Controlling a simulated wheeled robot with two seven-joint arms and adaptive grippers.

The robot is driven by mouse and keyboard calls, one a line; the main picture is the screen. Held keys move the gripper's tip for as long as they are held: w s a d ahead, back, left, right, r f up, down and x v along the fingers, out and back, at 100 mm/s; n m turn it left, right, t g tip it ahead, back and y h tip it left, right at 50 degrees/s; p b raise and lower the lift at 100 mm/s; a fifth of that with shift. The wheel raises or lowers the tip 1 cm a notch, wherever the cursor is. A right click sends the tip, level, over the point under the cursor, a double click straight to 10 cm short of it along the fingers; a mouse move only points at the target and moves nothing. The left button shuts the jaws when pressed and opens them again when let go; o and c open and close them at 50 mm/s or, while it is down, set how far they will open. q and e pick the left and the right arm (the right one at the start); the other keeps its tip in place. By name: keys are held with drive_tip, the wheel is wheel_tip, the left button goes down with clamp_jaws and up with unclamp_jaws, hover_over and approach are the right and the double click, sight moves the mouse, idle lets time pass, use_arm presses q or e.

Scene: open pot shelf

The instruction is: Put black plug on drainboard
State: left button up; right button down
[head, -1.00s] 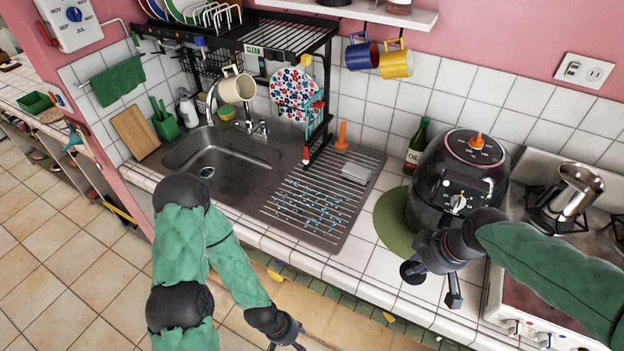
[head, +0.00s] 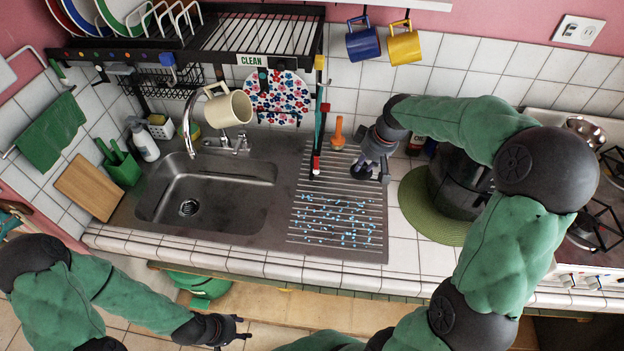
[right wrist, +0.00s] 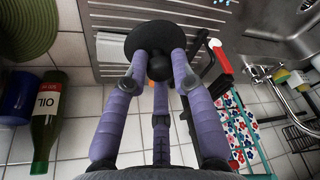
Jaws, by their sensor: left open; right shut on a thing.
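The black plug (right wrist: 150,42) is a round dark disk with a knob. In the right wrist view my right gripper (right wrist: 155,72) has its purple fingers shut around the knob, with the disk beyond the fingertips. In the head view my right gripper (head: 372,170) is over the back right part of the drainboard (head: 375,246), the ribbed metal area right of the sink. The plug is mostly hidden by the gripper there, and I cannot tell whether it touches the ribs. My left gripper (head: 240,333) is open and empty, low in front of the counter.
The sink basin (head: 215,195) lies left of the drainboard. A dish rack (head: 260,35) stands above, its post near the drainboard's back left. An orange-handled object (head: 338,132) stands behind. The air fryer (head: 455,185) on a green mat (head: 420,215) is to the right. Blue droplets dot the drainboard.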

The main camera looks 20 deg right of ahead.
drive_tip(key=w+f, duration=0.3)
drive_tip(key=w, duration=0.1)
drive_tip(key=w+d+f+b, duration=0.1)
drive_tip(key=w+f, duration=0.1)
drive_tip(key=w, duration=0.2)
drive_tip(key=w+f, duration=0.3)
drive_tip(key=w, duration=0.2)
drive_tip(key=shift+d+f, duration=0.25)
drive_tip(key=shift+f, duration=0.1)
drive_tip(key=shift+w+f, duration=0.4)
drive_tip(key=shift+f, duration=0.05)
drive_tip(key=shift+s+b+x, duration=0.15)
drive_tip(key=shift+b+x, duration=0.1)
drive_tip(key=shift+x, duration=0.55)
drive_tip(key=shift+s+b+x, duration=0.15)
drive_tip(key=shift+b+x, duration=0.1)
drive_tip(key=shift+x, duration=0.55)
drive_tip(key=shift+d+f, duration=0.15)
drive_tip(key=shift+d, duration=0.05)
drive_tip(key=shift+f, duration=0.15)
drive_tip(key=c, duration=1)
unclamp_jaws()
